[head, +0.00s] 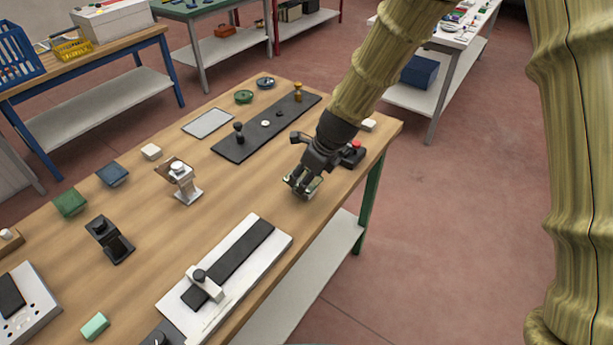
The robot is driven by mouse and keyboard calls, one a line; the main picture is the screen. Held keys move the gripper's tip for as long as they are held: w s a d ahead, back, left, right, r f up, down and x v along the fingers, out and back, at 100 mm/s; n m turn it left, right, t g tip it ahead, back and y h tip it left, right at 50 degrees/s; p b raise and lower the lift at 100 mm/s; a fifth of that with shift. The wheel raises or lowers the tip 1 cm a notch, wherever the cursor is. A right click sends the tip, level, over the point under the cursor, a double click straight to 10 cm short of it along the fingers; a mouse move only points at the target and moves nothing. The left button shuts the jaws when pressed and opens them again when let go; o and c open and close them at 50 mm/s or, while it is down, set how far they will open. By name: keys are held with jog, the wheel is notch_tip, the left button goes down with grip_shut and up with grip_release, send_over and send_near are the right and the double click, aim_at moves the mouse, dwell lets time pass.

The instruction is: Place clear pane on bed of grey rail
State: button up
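A flat, pale pane with a thin dark edge (208,122) lies on the wooden table towards the back; it looks like the clear pane. Just right of it, apart from it, lies a long dark grey rail (238,146) with a black knob at its near end, a brass-coloured post at its far end and small round pieces between. My gripper (302,188) is above the table's right side, in front of the rail and away from the pane. Its fingers look apart, and I see nothing held between them.
A white fixture with a black strip and clamp (250,233) lies at the front edge. A metal stand (183,183), a black stand (108,240) and several small blocks are on the left. A red button box (354,153) is beside my gripper. Bare wood lies mid-table.

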jog(key=shift+d+f+p, duration=0.1)
jog(key=shift+f+p, duration=0.5)
jog(key=shift+p, duration=0.1)
jog(key=shift+f, duration=0.1)
jog(key=shift+f, duration=0.4)
jog(key=o, duration=1.4)
jog(key=shift+b, duration=0.65)
jog(key=shift+w+b+v, duration=0.15)
jog(key=shift+b+v, duration=0.45)
jog(key=shift+v, duration=2.2)
jog(key=shift+w+b+v, duration=0.15)
jog(key=shift+b+v, duration=0.45)
jog(key=shift+v, duration=2.15)
